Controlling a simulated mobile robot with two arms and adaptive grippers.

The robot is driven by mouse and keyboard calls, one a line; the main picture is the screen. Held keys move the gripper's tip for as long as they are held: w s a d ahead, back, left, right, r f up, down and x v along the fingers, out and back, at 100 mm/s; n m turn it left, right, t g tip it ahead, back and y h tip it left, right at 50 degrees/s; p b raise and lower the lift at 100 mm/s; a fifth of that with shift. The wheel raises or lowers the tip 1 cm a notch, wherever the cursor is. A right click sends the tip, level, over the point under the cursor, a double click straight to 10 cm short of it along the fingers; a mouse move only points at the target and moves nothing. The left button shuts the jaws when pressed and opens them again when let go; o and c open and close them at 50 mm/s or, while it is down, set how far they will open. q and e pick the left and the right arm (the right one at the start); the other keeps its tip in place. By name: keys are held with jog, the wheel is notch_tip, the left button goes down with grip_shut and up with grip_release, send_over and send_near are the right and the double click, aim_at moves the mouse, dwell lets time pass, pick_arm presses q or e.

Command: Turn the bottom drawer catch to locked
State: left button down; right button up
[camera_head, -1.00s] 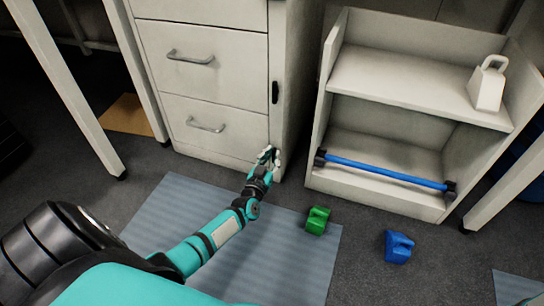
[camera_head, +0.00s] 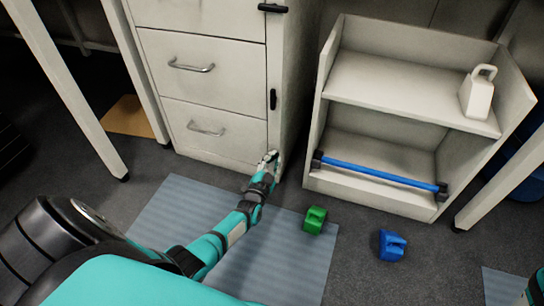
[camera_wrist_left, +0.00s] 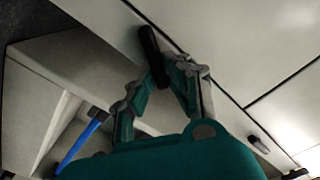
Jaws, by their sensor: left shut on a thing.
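The white drawer cabinet (camera_head: 222,150) stands left of the shelf, with a narrow strip at its right edge. My left gripper (camera_head: 269,158) is low at this strip, beside the bottom drawer (camera_head: 205,112), and covers the bottom catch in the head view. In the left wrist view, the bottom catch (camera_wrist_left: 150,45) is a dark bar, slanted against the strip's edge. The left gripper (camera_wrist_left: 168,75) is shut on it; the fingers partly hide its near end. The middle catch (camera_head: 273,99) is upright; the top catch (camera_head: 273,8) is level.
A white shelf unit (camera_head: 410,85) stands right of the cabinet, with a blue bar (camera_head: 380,172) and a white jug (camera_head: 478,96). A green block (camera_head: 315,220) lies on the grey mat (camera_head: 180,205). A blue block (camera_head: 391,245) lies on the floor.

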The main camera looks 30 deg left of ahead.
aim_at(279, 137)
pick_arm(q)
jog(key=m, duration=0.3)
jog(key=f+m, duration=0.1)
jog(key=m, duration=0.3)
jog(key=d+m, duration=0.1)
jog(key=m, duration=0.3)
jog(key=shift+f, duration=0.35)
jog(key=shift+m, duration=0.4)
jog(key=c, duration=1.4)
grip_release()
jog(key=shift+o, duration=0.4)
jog(key=shift+w, duration=0.1)
jog(key=shift+a+r, duration=0.1)
notch_tip(279, 137, up, 10)
jog(key=shift+f, duration=0.1)
